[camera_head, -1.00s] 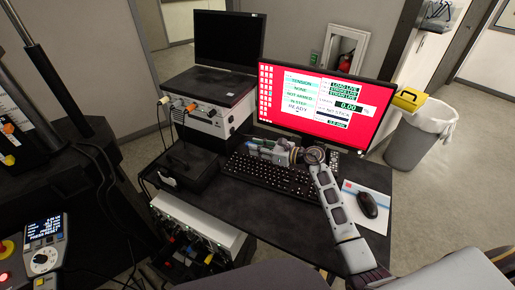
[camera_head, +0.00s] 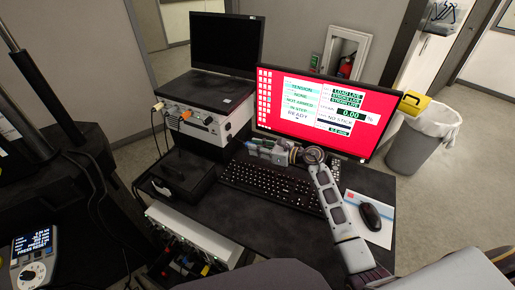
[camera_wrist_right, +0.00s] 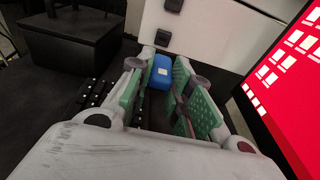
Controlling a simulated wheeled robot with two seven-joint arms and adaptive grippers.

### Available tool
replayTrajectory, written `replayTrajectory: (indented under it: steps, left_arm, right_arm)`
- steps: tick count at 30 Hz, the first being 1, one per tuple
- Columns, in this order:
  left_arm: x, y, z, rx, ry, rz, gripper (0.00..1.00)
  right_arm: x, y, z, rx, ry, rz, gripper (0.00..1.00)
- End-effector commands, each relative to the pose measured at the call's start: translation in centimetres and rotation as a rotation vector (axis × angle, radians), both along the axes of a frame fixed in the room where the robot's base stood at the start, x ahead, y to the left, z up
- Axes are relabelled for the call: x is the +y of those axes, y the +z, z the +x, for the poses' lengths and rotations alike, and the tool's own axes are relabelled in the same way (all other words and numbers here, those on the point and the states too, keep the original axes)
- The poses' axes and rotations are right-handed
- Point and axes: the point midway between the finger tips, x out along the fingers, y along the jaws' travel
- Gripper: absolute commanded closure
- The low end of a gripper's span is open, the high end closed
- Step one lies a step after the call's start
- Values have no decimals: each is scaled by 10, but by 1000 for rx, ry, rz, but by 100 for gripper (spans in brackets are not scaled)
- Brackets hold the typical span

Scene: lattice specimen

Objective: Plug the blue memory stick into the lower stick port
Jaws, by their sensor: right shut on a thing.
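The blue memory stick (camera_wrist_right: 161,72) sits between the fingertips of my right gripper (camera_wrist_right: 159,65), which is shut on it. Beyond it in the right wrist view stands a white panel (camera_wrist_right: 205,35) with two dark ports, an upper port (camera_wrist_right: 173,5) and a lower port (camera_wrist_right: 163,38). The stick appears just below the lower port in the picture; a gap seems to remain, its depth unclear. In the head view my right gripper (camera_head: 250,147) reaches left over the keyboard's back edge, near the white instrument (camera_head: 238,118). The stick is too small to tell there. My left gripper is out of view.
The monitor (camera_head: 318,110) with a red screen reading "NO STICK" stands right behind the gripper. The keyboard (camera_head: 268,187) lies below it, a mouse (camera_head: 370,217) to the right. A black box (camera_head: 180,180) stands left. A laptop (camera_head: 222,50) sits on the instrument.

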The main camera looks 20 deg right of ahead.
Motion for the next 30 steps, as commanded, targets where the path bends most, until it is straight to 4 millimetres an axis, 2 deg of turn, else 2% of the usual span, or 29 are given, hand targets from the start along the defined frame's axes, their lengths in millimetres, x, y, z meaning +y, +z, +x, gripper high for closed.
replayTrajectory:
  steps: [21, 30]
  left_arm:
    - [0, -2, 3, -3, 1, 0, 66]
    - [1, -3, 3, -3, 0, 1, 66]
  right_arm:
    - [32, 0, 29, -1, 1, 2, 93]
    - [37, 0, 33, 0, 0, 0, 93]
